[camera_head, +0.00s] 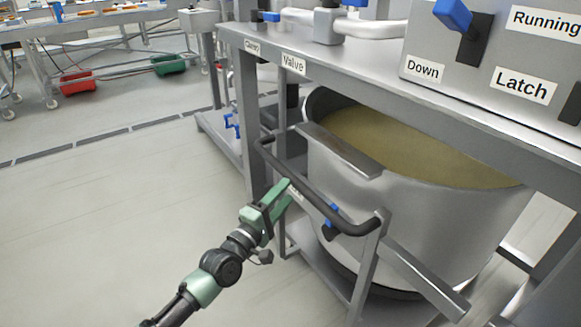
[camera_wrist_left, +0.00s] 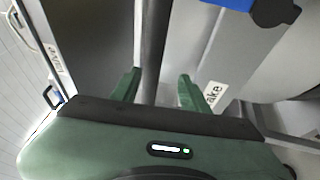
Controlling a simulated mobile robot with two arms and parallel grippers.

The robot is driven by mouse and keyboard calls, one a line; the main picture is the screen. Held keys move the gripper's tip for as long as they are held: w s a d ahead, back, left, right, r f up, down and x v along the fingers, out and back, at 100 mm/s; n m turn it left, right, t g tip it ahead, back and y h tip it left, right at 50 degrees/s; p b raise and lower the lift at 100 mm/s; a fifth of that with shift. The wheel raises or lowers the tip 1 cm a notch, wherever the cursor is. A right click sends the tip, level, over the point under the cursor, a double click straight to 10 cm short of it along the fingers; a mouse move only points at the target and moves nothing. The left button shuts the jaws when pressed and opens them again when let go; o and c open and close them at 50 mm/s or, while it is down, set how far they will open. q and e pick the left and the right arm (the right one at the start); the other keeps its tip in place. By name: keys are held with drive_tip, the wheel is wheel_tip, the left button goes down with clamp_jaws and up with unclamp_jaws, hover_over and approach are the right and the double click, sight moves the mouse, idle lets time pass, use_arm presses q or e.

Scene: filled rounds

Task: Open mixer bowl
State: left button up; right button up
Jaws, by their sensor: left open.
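The mixer bowl (camera_head: 430,215) is a large steel bowl with yellowish content, low under the machine frame. A dark handle bar (camera_head: 315,190) runs along its near left side on the trolley. A blue lever (camera_head: 333,214) sits by the bar. My left gripper (camera_head: 287,192), with green fingers, is at the bar's left side, open. In the left wrist view, a dark bar (camera_wrist_left: 155,45) runs between the two spread fingers (camera_wrist_left: 158,90); contact cannot be told. A label ending in "ake" (camera_wrist_left: 214,95) is right of the fingers. My right gripper is not in view.
Above the bowl, a steel machine panel has labels reading Running, Down and Latch (camera_head: 525,85), and a blue-handled switch (camera_head: 453,14). A steel shelf edge (camera_head: 350,90) overhangs the bowl. Floor (camera_head: 110,220) to the left is clear. Red (camera_head: 77,82) and green (camera_head: 169,64) bins lie far back.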

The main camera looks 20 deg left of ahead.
use_arm(q)
drive_tip(key=r+x, duration=0.1)
drive_tip(key=x, duration=0.7)
drive_tip(key=shift+w+a+n+b, duration=0.3)
drive_tip(key=shift+b, duration=0.15)
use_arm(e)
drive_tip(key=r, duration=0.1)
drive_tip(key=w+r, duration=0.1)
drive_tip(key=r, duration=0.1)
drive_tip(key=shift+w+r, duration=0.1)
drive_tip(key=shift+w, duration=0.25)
use_arm(q)
drive_tip(key=shift+r, duration=0.1)
clamp_jaws()
